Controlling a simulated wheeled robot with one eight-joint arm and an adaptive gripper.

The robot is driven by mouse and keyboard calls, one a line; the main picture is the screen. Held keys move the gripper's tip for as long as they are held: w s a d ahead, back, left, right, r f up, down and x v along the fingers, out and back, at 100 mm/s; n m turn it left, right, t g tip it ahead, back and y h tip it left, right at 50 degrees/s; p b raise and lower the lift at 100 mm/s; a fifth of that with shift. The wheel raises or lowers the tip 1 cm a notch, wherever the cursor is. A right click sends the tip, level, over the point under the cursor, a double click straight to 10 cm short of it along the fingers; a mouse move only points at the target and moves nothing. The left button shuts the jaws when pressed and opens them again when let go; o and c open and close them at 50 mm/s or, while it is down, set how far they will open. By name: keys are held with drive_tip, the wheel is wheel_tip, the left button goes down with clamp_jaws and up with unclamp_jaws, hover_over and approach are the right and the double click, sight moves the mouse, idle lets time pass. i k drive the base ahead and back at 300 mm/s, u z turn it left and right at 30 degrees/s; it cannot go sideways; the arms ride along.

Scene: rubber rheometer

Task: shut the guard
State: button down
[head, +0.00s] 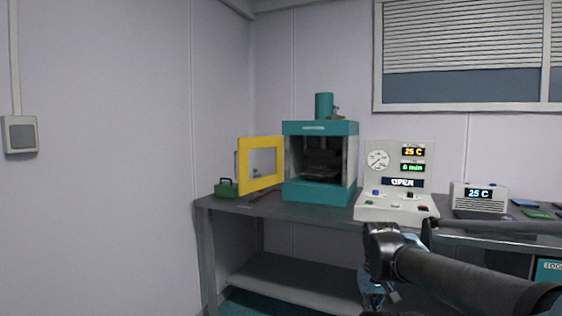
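The guard (242,164) is a yellow-framed door with a clear window. It stands open, swung out to the left of the teal rheometer (320,193), and the front of the machine's chamber is uncovered. A handle shows at the guard's left edge. My gripper (374,296) seems to hang low in front of the bench, below and to the right of the rheometer, well apart from the guard. It is small and partly hidden by my dark arm, so I cannot tell whether it is open or shut.
A control panel (396,180) right of the rheometer reads OPEN, 25 C and 0 min. A small display box (479,197) stands further right. A green box (227,188) sits by the guard at the left end of the bench (325,214). Floor at left looks clear.

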sight(246, 186)
drive_tip(key=z, duration=1.15)
drive_tip(key=k, duration=1.05)
drive_tip(key=u, duration=1.7)
drive_tip(key=i, duration=1)
